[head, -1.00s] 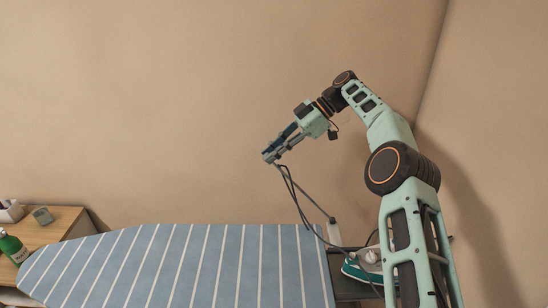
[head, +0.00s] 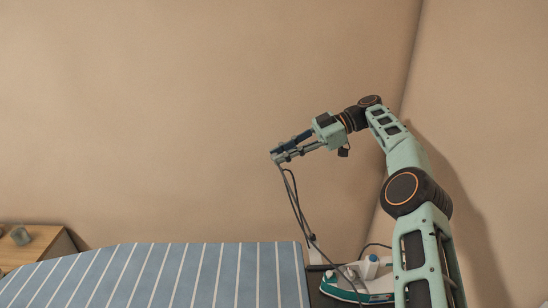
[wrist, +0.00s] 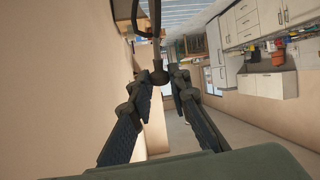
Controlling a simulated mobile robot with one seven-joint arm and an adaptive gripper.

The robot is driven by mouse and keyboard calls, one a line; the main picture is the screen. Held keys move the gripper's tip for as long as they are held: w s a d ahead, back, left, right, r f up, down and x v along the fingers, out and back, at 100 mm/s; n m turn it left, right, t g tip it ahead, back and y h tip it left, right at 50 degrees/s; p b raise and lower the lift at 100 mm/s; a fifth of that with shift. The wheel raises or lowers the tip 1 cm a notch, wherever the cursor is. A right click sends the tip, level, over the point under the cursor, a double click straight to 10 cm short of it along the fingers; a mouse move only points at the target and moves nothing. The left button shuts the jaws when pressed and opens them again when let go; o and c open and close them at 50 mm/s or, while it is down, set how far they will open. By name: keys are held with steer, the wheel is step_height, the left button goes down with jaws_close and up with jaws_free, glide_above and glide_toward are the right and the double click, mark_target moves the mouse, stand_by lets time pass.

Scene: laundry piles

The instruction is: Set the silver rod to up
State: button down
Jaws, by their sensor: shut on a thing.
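The silver rod (head: 294,200) stands at the right end of the ironing board in the head view. It leans to the left, rising steeply from its lower end by the board's corner to my gripper (head: 277,157). My gripper is shut on the rod's upper end, well above the board. In the wrist view, the fingertips of my gripper (wrist: 160,78) close around the dark, rounded end of the rod (wrist: 156,40). The rest of the rod runs to the top of that view.
The blue striped ironing board (head: 190,270) lies below my gripper. A teal and white iron (head: 350,285) rests at its right end, with a dark cord hanging along the rod. A wooden cabinet (head: 55,246) is at left. Plain walls stand behind and at right.

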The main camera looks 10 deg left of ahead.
steer(key=shift+g+y, duration=0.3)
steer(key=shift+y, duration=0.3)
steer(key=shift+s+v, duration=0.2)
steer(key=shift+v, duration=0.9)
steer(key=shift+s+v, duration=0.2)
steer(key=shift+v, duration=0.95)
steer(key=shift+d+f, duration=0.1)
steer(key=shift+d, duration=0.1)
steer(key=c, duration=1.8)
jaws_free()
steer(key=shift+a, duration=0.15)
